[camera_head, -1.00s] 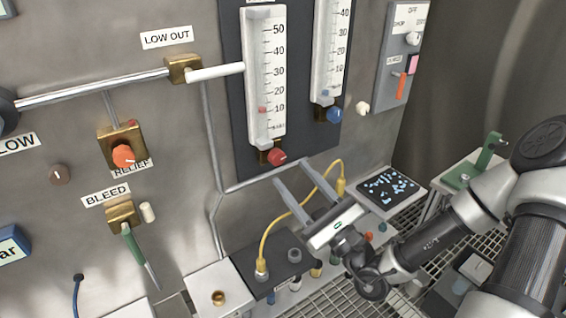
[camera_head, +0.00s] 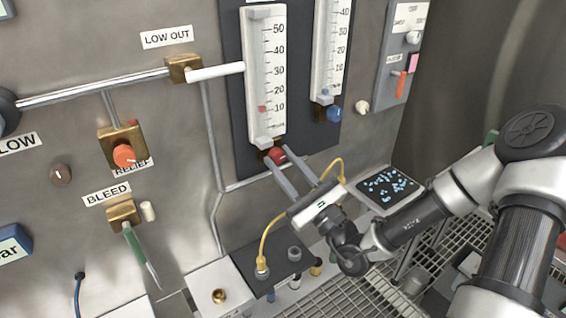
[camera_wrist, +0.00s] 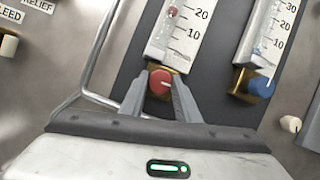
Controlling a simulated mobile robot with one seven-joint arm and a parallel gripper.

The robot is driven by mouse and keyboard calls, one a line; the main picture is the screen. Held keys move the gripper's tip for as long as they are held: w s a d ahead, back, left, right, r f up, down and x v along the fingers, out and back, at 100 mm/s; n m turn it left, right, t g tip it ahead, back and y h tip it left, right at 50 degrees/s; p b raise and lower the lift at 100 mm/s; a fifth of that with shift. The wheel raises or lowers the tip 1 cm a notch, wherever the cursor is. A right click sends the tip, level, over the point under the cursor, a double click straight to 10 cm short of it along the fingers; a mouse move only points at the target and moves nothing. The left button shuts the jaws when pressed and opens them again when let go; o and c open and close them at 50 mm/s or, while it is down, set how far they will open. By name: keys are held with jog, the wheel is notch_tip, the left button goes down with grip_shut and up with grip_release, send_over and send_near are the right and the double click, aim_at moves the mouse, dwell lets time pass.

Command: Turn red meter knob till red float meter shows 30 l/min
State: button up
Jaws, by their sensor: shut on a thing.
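The red meter knob (camera_head: 275,155) is at the foot of the left float meter (camera_head: 265,75), on a brass block. The red float (camera_head: 262,109) sits at about the 10 mark. My gripper (camera_head: 288,162) reaches up to the knob from below right, and its jaws are shut on it. In the wrist view the red knob (camera_wrist: 160,83) shows between the two fingertips (camera_wrist: 160,78), with a pale line on its face. The red float (camera_wrist: 172,12) also shows there, near the top edge.
The second meter with a blue knob (camera_head: 334,113) is close on the right. A yellow cable (camera_head: 292,218) loops behind my gripper. A black box with plugs (camera_head: 270,262) is below. The LOW OUT handle (camera_head: 215,72) is at upper left.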

jog(key=shift+r+m+p, duration=0.1)
jog(key=shift+m+p, duration=0.3)
jog(key=shift+p, duration=0.1)
jog(key=m+t+h+p, duration=0.1)
jog(key=m+p, duration=0.1)
jog(key=shift+a+r+m+h+p, duration=0.1)
jog(key=shift+m+h+p, duration=0.2)
jog(key=shift+m, duration=0.1)
jog(key=m+t+h+p, duration=0.1)
jog(key=m+p, duration=0.2)
jog(key=shift+s+m+h, duration=0.1)
jog(key=shift+m+h, duration=0.2)
jog(key=shift+m+t+h+p, duration=0.3)
jog(key=shift+m+h+p, duration=0.3)
jog(key=shift+m+p, duration=0.3)
jog(key=shift+f, duration=0.25)
jog(key=o, duration=1)
jog(key=shift+o, duration=0.2)
jog(key=b+v, duration=0.2)
jog(key=v, duration=1.5)
jog(key=shift+s, duration=0.15)
